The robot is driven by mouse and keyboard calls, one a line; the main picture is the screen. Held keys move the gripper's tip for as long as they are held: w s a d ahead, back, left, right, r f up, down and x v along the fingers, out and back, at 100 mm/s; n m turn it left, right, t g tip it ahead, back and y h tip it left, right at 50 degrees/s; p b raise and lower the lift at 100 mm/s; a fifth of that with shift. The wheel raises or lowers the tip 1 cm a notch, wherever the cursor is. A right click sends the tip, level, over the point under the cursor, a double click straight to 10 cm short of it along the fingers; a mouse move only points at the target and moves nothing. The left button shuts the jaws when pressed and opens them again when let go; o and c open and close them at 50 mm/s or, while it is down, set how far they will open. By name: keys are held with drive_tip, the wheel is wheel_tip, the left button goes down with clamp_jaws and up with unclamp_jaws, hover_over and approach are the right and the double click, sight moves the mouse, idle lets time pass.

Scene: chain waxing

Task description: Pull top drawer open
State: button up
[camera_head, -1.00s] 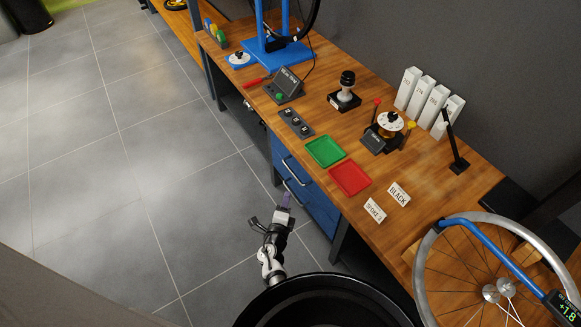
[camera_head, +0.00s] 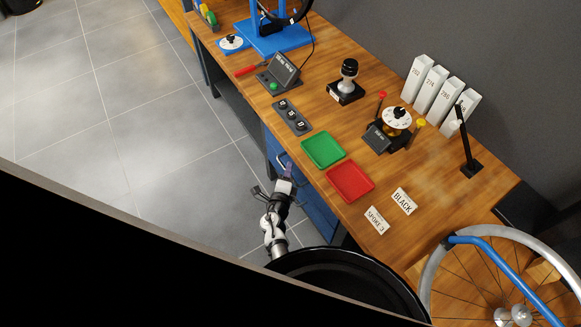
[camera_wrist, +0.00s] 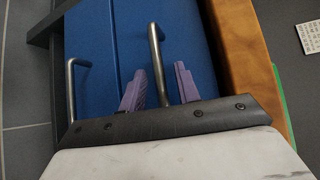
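The blue drawer cabinet under the workbench shows in the head view (camera_head: 318,212) and fills much of the wrist view. In the wrist view, the top drawer (camera_wrist: 185,35) lies next to the wooden bench edge and has a grey bar handle (camera_wrist: 154,45). A second, lower handle (camera_wrist: 70,90) is at left. My gripper (camera_wrist: 160,75) is open, its purple fingers on either side of the top handle in the picture, with gaps to both. I cannot tell how deep the handle sits between them. In the head view, my gripper (camera_head: 287,174) is at the cabinet front. The top drawer looks shut.
The wooden bench top (camera_head: 330,115) overhangs close to my gripper. A green tray (camera_head: 323,150) and a red tray (camera_head: 350,181) lie on it above the drawers. A bicycle wheel (camera_head: 440,262) is at lower right. The tiled floor (camera_head: 150,150) at left is clear.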

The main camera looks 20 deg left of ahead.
clamp_jaws()
idle(0.3)
drive_tip(key=shift+s+r, duration=0.1)
